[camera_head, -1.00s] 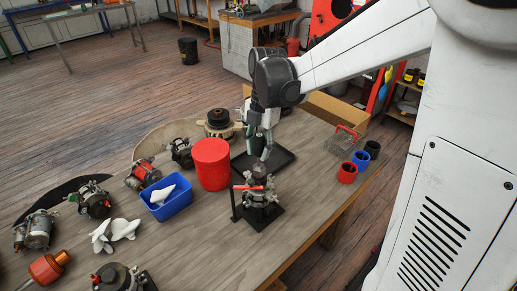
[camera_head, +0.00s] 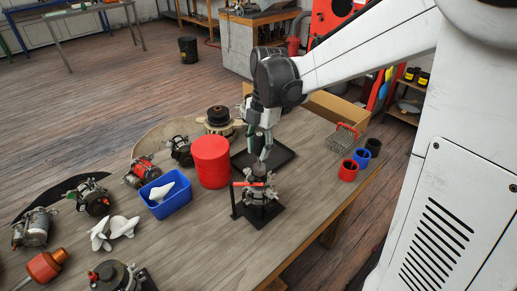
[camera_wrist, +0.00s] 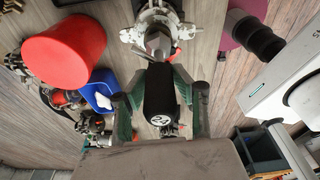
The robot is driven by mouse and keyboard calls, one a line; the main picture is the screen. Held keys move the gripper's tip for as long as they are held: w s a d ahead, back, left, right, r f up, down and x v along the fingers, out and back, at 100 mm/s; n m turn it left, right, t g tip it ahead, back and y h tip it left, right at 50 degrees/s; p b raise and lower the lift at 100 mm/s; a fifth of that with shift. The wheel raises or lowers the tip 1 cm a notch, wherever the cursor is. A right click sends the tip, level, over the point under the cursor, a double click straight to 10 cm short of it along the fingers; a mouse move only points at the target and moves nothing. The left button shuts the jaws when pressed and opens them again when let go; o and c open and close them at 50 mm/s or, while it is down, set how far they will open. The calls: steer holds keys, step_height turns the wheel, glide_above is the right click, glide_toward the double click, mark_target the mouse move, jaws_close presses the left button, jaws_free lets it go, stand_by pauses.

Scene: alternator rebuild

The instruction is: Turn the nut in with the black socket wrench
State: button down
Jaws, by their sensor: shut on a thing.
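My gripper (camera_head: 262,143) points down over the alternator (camera_head: 262,188), which stands on a black stand at the table's right part. In the wrist view my gripper (camera_wrist: 160,85) is shut on the black socket wrench (camera_wrist: 160,100), a black cylinder with a white marking on its end face. The wrench reaches toward the alternator (camera_wrist: 155,18), and a pale metal part shows at its far end. I cannot tell whether the wrench touches the nut. The nut is hidden behind the wrench and the gripper.
A red drum (camera_head: 210,163) stands left of the alternator, with a blue bin (camera_head: 167,206) beside it. A black tray (camera_head: 283,158) lies behind. Red, blue and black cups (camera_head: 360,159) and a wire basket (camera_head: 341,141) stand at the right edge. Bare table lies in front.

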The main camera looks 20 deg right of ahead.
steer(key=m+t, duration=0.1)
steer(key=m, duration=0.5)
steer(key=shift+m+b, duration=0.35)
steer(key=shift+m, duration=0.05)
steer(key=m, duration=0.3)
steer(key=shift+w+t, duration=0.15)
steer(key=shift+t, duration=0.15)
steer(key=m, duration=0.4)
steer(key=shift+m+b, duration=0.3)
steer(key=shift+w+m+t+h, duration=0.1)
steer(key=shift+m+t+h, duration=0.2)
steer(key=shift+m, duration=0.7)
steer(key=m, duration=0.5)
steer(key=shift+d+h, duration=0.1)
steer(key=shift+h, duration=0.2)
steer(key=m+h+b, duration=0.1)
steer(key=m, duration=0.6)
steer(key=shift+d, duration=0.15)
steer(key=m, duration=0.6)
steer(key=shift+d+h+b, duration=0.1)
steer(key=shift+h+b, duration=0.2)
steer(key=shift+h, duration=0.1)
